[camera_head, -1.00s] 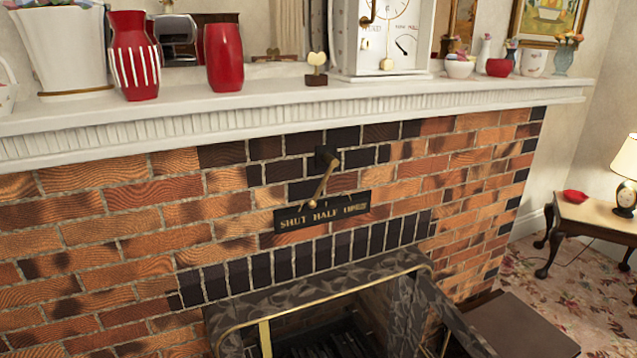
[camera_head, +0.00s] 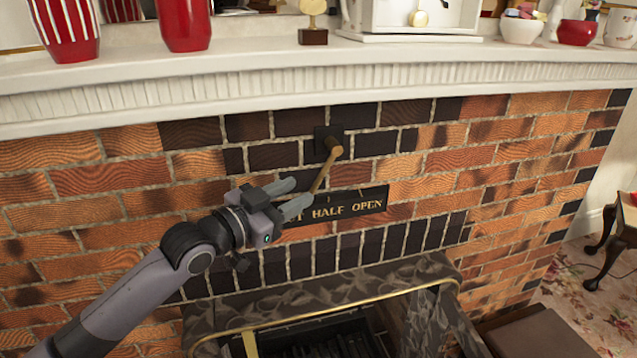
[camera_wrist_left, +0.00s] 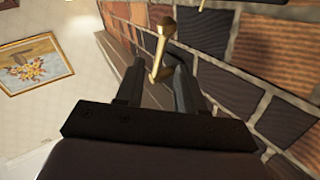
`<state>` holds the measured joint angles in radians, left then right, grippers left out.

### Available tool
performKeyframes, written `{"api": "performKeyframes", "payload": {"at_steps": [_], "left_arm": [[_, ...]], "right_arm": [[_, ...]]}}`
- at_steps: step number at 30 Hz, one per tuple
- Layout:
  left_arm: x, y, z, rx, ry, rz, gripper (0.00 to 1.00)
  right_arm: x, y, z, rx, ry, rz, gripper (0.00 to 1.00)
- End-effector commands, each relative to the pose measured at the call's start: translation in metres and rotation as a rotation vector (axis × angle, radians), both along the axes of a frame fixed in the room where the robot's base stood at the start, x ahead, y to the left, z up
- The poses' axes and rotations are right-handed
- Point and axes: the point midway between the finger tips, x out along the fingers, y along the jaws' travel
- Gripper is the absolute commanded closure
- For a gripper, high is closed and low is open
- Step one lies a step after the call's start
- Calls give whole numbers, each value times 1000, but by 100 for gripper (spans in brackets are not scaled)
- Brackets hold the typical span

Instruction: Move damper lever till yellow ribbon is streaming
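The damper lever (camera_head: 323,172) is a brass-coloured rod on a dark pivot block in the brick wall. It slants down and to the left, its lower end over the dark plate (camera_head: 365,207) lettered "HALF OPEN"; the plate's left part is hidden behind my gripper. My left gripper (camera_head: 299,194) is open at the lever's lower end. No yellow ribbon shows. My right gripper is not in view.
The white mantel shelf (camera_head: 240,88) juts out above the lever and carries red vases (camera_head: 185,25), a white clock (camera_head: 425,20) and ornaments. Below is the patterned stone fireplace surround (camera_head: 400,275) with brass trim. The brick wall right of the lever is clear.

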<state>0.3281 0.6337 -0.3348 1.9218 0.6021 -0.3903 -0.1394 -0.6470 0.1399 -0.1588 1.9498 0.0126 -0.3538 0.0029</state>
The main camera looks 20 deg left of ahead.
Motion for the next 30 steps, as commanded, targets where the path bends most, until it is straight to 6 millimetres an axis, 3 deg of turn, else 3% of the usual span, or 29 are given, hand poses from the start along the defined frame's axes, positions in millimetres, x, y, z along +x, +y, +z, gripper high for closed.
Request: {"api": "performKeyframes", "payload": {"at_steps": [16,29,30], "left_arm": [[56,-27,2,-2,-4,0,62],[63,-31,1,-1,-1,-2,62],[63,-31,1,-1,-2,-1,68]], "right_arm": [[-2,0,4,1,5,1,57],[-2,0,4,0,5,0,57],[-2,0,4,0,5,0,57]]}}
